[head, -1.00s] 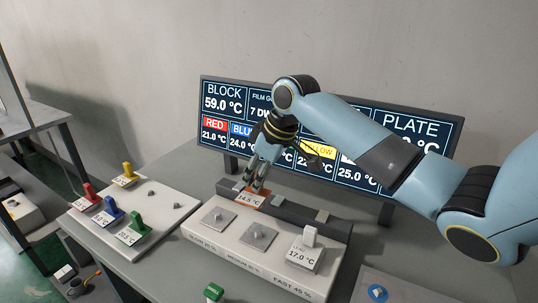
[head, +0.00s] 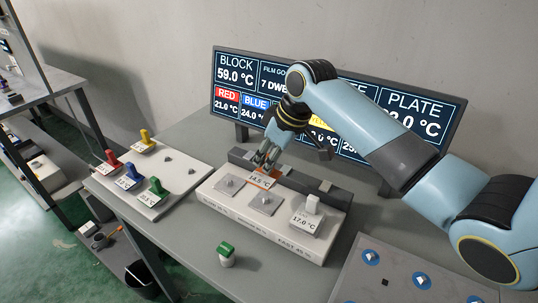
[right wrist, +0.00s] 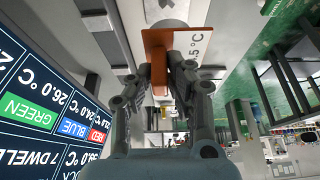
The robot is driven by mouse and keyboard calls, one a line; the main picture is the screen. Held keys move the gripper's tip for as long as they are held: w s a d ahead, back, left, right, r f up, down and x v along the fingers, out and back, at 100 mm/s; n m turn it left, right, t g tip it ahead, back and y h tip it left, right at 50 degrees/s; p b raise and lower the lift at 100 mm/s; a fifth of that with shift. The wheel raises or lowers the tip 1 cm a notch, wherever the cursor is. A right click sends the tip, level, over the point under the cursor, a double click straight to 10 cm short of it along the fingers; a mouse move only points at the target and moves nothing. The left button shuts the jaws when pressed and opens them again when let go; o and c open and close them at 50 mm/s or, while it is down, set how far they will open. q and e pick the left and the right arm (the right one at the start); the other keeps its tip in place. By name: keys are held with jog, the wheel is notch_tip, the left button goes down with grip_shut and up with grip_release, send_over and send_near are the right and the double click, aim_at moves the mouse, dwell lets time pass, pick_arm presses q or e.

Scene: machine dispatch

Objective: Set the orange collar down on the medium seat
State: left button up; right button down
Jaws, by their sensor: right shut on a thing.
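The orange collar (head: 267,178), a flat piece with a white 14.5 °C label, is held by my right gripper (head: 266,162). The gripper is shut on it, and the collar (right wrist: 158,43) also shows between the fingertips in the right wrist view. The medium seat (head: 264,203) is the middle grey square with a small peg on the white block. The collar is just behind this seat in the head view, by the block's rear edge. Whether it touches the block cannot be told. My left gripper is not in view.
The slow seat (head: 229,187) is bare. A white 17.0 °C piece (head: 309,221) sits on the fast seat. A pale board (head: 180,185) with red, blue, green and yellow pieces stands left. A green-topped piece (head: 226,254) stands in front. The display (head: 232,70) is behind.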

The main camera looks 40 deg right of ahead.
aim_at(273, 174)
jog(key=shift+f+b, duration=0.85)
jog(key=shift+f, duration=1.55)
jog(key=shift+f+b, duration=0.45)
jog(key=shift+f, duration=0.5)
jog(key=c, duration=1.2)
grip_release()
jog(key=v, duration=1.2)
jog(key=shift+s, duration=0.1)
